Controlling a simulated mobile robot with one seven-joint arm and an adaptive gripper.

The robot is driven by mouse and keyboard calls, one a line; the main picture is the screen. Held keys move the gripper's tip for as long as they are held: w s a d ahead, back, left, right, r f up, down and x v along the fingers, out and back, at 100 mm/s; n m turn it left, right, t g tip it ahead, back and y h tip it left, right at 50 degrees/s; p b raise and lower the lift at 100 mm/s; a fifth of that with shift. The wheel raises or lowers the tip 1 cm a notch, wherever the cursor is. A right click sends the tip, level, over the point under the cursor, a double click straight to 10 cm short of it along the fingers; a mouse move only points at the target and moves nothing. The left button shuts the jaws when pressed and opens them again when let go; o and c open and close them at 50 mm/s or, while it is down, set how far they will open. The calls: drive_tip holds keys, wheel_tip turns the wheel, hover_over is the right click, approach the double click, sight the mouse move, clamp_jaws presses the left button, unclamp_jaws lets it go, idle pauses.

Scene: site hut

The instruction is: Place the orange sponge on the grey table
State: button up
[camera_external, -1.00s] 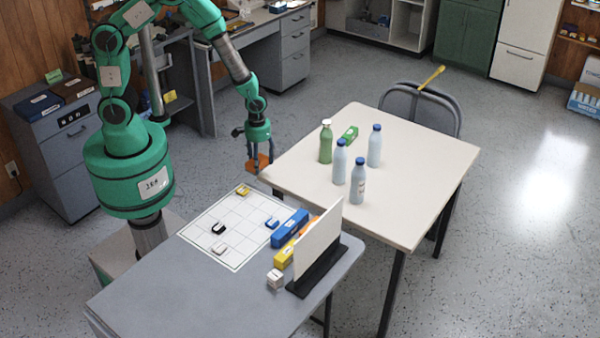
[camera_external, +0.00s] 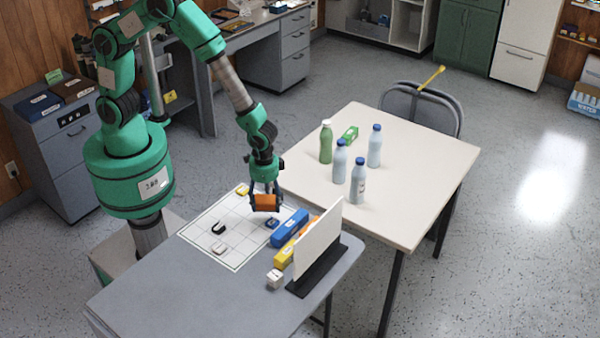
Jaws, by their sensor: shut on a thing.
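The orange sponge (camera_external: 265,202) is held between the fingers of my gripper (camera_external: 265,208), which is shut on it. My gripper points down, and the sponge appears above the far part of the white grid sheet on the grey table (camera_external: 185,291). The exact gap between sponge and table cannot be told from this view. The grey table stands in the foreground, and its front left part is bare.
The white grid sheet (camera_external: 208,238) carries several small blocks. A blue box (camera_external: 290,229), a yellow box (camera_external: 284,256), a white dice (camera_external: 275,279) and an upright white panel (camera_external: 318,240) stand to its right. Several bottles (camera_external: 341,162) stand on the cream table (camera_external: 415,205).

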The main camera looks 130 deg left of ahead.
drive_tip(key=w+d+m, duration=0.3)
drive_tip(key=d, duration=0.5)
drive_tip(key=w+d+r+m, duration=0.1)
drive_tip(key=w+d+m, duration=0.3)
drive_tip(key=d, duration=0.5)
drive_tip(key=shift+d, duration=0.1)
drive_tip(key=w+d+m+p, duration=0.1)
drive_tip(key=d+m+p, duration=0.1)
drive_tip(key=m, duration=0.8)
drive_tip(key=w+d+f+m+p, duration=0.1)
drive_tip(key=d+m, duration=0.4)
drive_tip(key=m, duration=0.5)
drive_tip(key=w+d+m+p, duration=0.2)
drive_tip(key=d+m+p, duration=0.2)
drive_tip(key=m, duration=0.6)
drive_tip(key=shift+w+d+f+m+p, duration=0.25)
drive_tip(key=shift+f+m+p, duration=0.1)
drive_tip(key=shift+p, duration=0.4)
drive_tip(key=m, duration=0.2)
drive_tip(key=d+m, duration=0.1)
drive_tip(key=shift+w+d+f+m+p, duration=0.1)
drive_tip(key=shift+d+f+m+p, duration=0.05)
drive_tip(key=shift+f+m+p, duration=0.2)
